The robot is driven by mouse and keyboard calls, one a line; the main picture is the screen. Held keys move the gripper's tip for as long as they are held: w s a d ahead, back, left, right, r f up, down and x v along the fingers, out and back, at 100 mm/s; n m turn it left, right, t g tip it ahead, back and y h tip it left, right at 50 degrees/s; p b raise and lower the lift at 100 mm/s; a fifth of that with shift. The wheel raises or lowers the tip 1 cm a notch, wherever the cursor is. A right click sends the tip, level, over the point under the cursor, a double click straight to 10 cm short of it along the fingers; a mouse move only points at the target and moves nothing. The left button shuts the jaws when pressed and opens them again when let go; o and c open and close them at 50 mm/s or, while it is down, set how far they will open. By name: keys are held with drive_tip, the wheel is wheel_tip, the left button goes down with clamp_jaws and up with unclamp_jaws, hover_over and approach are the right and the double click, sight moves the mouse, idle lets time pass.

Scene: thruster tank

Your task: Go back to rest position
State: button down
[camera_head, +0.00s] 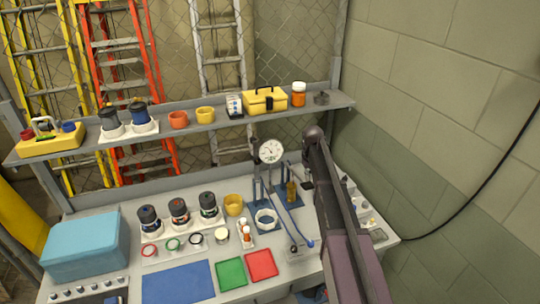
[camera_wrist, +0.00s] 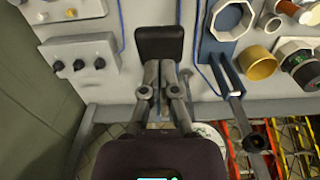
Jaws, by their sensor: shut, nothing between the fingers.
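My gripper (camera_wrist: 160,45) shows in the wrist view with its fingers together and nothing between them. Its dark fingertip pad appears over the pale bench, between a panel with dark knobs (camera_wrist: 80,65) and a blue stand (camera_wrist: 215,45). In the head view my arm (camera_head: 340,220) reaches up from the lower right over the right end of the workbench (camera_head: 190,258). It hides part of the bench there, and the gripper is mostly hidden behind it.
A shelf (camera_head: 225,118) with cups, jars and a yellow toolbox (camera_head: 265,100) runs above the bench. A gauge (camera_head: 271,151) stands near my arm. A blue box (camera_head: 85,245) sits at the left. A block wall (camera_head: 450,110) with a black cable closes the right side.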

drive_tip(key=s+f+m+b, duration=0.1)
drive_tip(key=s+f+b, duration=0.2)
drive_tip(key=s, duration=0.6)
drive_tip(key=s+f+m+b, duration=0.1)
drive_tip(key=s+f+b, duration=0.2)
drive_tip(key=s, duration=0.7)
drive_tip(key=s+f+m+b, duration=0.1)
drive_tip(key=s+f+b, duration=0.3)
drive_tip(key=s, duration=0.6)
drive_tip(key=shift+m, duration=0.3)
